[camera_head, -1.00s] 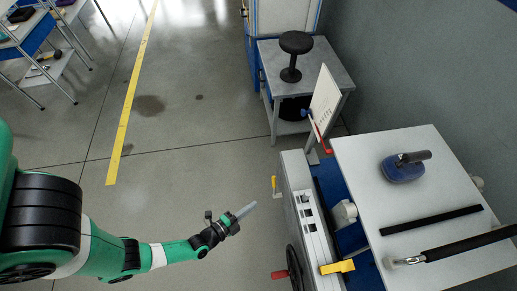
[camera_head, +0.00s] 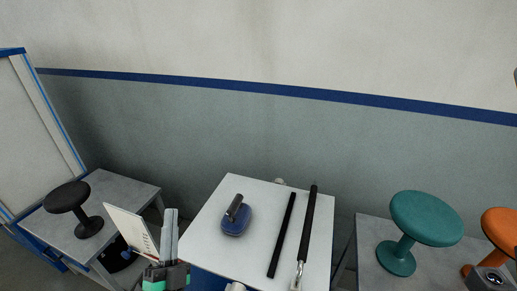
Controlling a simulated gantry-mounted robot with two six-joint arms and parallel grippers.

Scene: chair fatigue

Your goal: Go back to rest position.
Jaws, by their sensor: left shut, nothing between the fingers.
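My left gripper (camera_head: 171,213) stands at the bottom left of the head view, with its grey fingers pointing up. The fingers are together and hold nothing. In the picture it lies in front of the small white sign panel (camera_head: 128,228) and left of the white table (camera_head: 205,240). Its arm is mostly cut off by the lower edge. My right gripper does not show.
The white table bears a blue device with a dark handle (camera_head: 236,217), a black bar (camera_head: 282,235) and a black-handled rod (camera_head: 309,225). A black stool (camera_head: 73,207) stands left. A teal stool (camera_head: 418,225) and an orange stool (camera_head: 500,232) stand right. A wall (camera_head: 300,130) closes the back.

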